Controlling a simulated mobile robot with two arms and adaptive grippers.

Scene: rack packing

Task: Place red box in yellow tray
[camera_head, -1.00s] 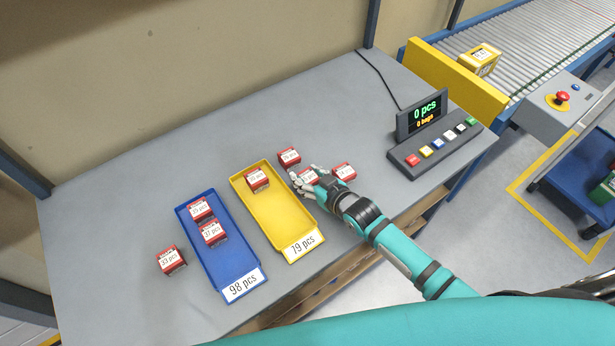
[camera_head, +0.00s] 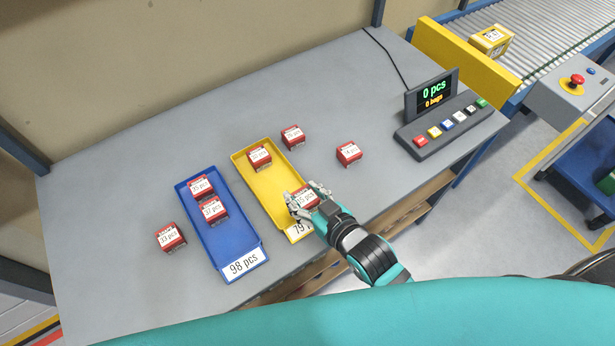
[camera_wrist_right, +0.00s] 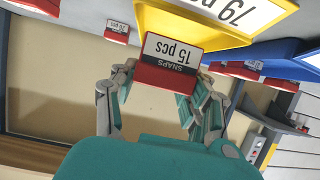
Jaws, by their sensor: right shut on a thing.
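My right gripper (camera_head: 311,203) is shut on a red box (camera_head: 305,197) with a white label. The wrist view shows this box (camera_wrist_right: 168,76) between the fingers, its label reading 15 pcs. The gripper and box are over the right side of the yellow tray (camera_head: 272,203), near its labelled front end; I cannot tell whether the box touches the tray. Another red box (camera_head: 259,156) sits in the far end of the yellow tray. Red boxes lie loose on the table behind the tray (camera_head: 292,137) and to its right (camera_head: 348,152). My left gripper is not in view.
A blue tray (camera_head: 232,240) labelled 98 pcs holds two red boxes left of the yellow tray. Another red box (camera_head: 170,237) stands left of it. A counter display with coloured buttons (camera_head: 440,130) is at the right. The table's back left is clear.

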